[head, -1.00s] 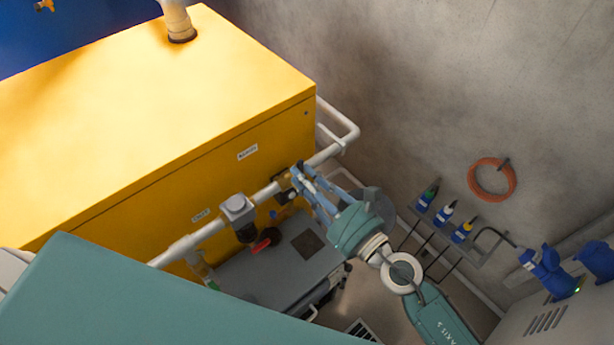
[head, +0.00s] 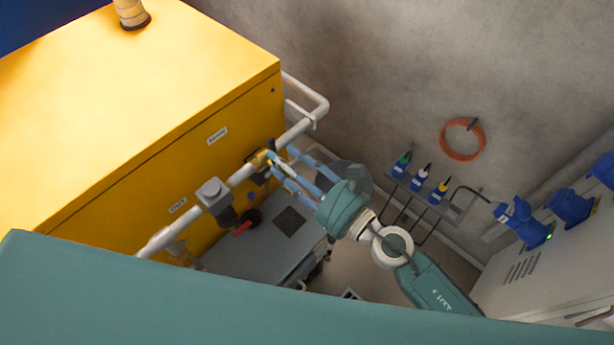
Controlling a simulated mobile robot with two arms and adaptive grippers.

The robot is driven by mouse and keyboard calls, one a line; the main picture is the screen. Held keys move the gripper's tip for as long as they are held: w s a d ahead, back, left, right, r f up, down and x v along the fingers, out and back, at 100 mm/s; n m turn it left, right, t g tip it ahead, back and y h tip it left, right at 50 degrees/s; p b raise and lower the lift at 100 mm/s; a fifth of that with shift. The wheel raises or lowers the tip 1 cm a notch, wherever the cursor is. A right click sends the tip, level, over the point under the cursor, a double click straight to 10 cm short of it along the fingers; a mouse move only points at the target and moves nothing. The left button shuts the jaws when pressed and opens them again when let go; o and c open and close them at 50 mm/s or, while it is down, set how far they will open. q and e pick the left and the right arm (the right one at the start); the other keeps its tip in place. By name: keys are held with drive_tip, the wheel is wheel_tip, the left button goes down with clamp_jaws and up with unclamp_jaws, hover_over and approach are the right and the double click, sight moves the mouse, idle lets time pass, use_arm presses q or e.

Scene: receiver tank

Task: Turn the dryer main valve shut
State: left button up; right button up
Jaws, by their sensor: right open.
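My right gripper (head: 280,160) reaches in from the lower right to the white pipe along the yellow dryer cabinet (head: 150,100). Its light blue fingers are spread open, with nothing held between them. The fingertips are close to a small brass-coloured valve (head: 261,160) on the pipe. They partly cover it, so I cannot tell whether they touch it or how its handle stands. A red lever (head: 243,229) shows lower left of the gripper, below a grey box fitting (head: 213,194) on the pipe. My left gripper is not in view.
A grey unit (head: 265,245) stands on the floor below the pipe. On the concrete wall are a rack of several coloured bottles (head: 421,177) and an orange hose coil (head: 462,139). Blue devices (head: 522,222) sit on a pale cabinet (head: 540,265) at right.

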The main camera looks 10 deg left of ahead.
drive_tip(key=v, duration=0.9)
drive_tip(key=shift+s+d, duration=0.2)
drive_tip(key=shift+d, duration=0.1)
drive_tip(key=w+d+f+m+t+h, duration=0.1)
drive_tip(key=w+d+f+m+h, duration=0.2)
drive_tip(key=d+f+m, duration=0.35)
drive_tip(key=w+d+f+m+t+h, duration=0.1)
drive_tip(key=w+d+f+m+h, duration=0.2)
drive_tip(key=f+m, duration=0.55)
drive_tip(key=s+d+f+m+g+h, duration=0.1)
drive_tip(key=d+f+m+h, duration=0.2)
drive_tip(key=f, duration=0.4)
drive_tip(key=s+d+f+m, duration=0.2)
drive_tip(key=d+f+m, duration=0.2)
drive_tip(key=f, duration=0.2)
drive_tip(key=s+d+f+m+g+h, duration=0.1)
drive_tip(key=d+f+m+h, duration=0.2)
drive_tip(key=f, duration=0.4)
drive_tip(key=s+d+f+m+g+h, duration=0.2)
drive_tip(key=s+d+f+m+g, duration=0.35)
drive_tip(key=s+f+m, duration=0.8)
drive_tip(key=s+d+f+m+g, duration=0.1)
drive_tip(key=s+f+m, duration=0.2)
drive_tip(key=s, duration=0.7)
drive_tip(key=s+d+f+m+g+h, duration=0.1)
drive_tip(key=s+f, duration=0.4)
drive_tip(key=s, duration=0.5)
drive_tip(key=shift+m+g, duration=0.75)
drive_tip(key=shift+m, duration=0.5)
